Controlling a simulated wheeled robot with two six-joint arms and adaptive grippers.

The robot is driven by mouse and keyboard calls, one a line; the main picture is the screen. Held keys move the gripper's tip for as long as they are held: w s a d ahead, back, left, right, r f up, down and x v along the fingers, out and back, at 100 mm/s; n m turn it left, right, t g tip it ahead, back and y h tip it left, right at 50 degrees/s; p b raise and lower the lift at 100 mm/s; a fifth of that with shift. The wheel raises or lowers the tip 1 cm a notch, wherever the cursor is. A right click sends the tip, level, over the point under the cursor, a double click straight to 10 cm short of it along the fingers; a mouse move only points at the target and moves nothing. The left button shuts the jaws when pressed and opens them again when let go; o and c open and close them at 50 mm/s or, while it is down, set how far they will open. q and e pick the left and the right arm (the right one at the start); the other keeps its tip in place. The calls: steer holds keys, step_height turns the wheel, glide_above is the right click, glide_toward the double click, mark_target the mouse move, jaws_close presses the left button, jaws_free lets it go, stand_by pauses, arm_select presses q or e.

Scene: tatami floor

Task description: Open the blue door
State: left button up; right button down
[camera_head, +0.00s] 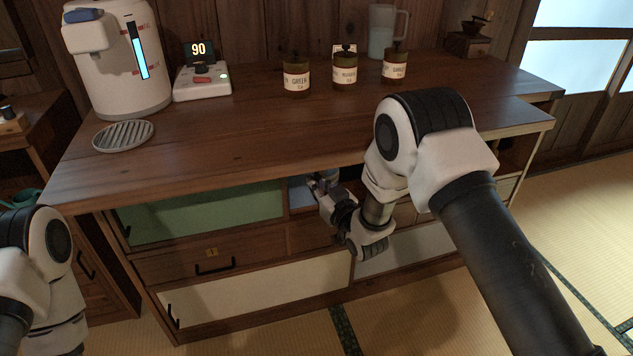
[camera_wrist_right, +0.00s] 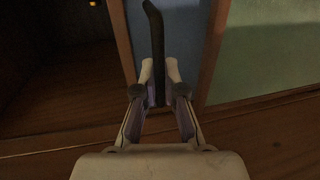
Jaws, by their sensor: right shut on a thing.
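The blue door (camera_head: 300,194) is a small panel in the cabinet front, just right of the green panel (camera_head: 205,212). It also shows in the right wrist view (camera_wrist_right: 185,38), with a dark upright bar handle (camera_wrist_right: 155,35). My right gripper (camera_head: 320,182) is at this door, and its two fingers (camera_wrist_right: 159,88) are closed around the handle. My right forearm and wrist hide part of the door in the head view. I cannot tell whether the door is ajar. My left arm shows at the left edge, but its gripper is out of view.
The wooden countertop (camera_head: 240,135) overhangs the cabinet front. A white dispenser (camera_head: 118,60), a scale (camera_head: 202,82) and several jars stand on it. A drawer (camera_head: 210,254) and a cream panel (camera_head: 260,290) lie below. A dark open space (camera_wrist_right: 50,75) borders the blue panel.

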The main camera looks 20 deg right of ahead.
steer(key=c, duration=1.3)
jaws_free()
steer(key=shift+o, duration=0.2)
steer(key=shift+s+d, duration=0.1)
steer(key=v, duration=1.1)
steer(key=shift+s, duration=0.4)
steer(key=shift+d+f, duration=0.1)
steer(key=shift+d, duration=0.05)
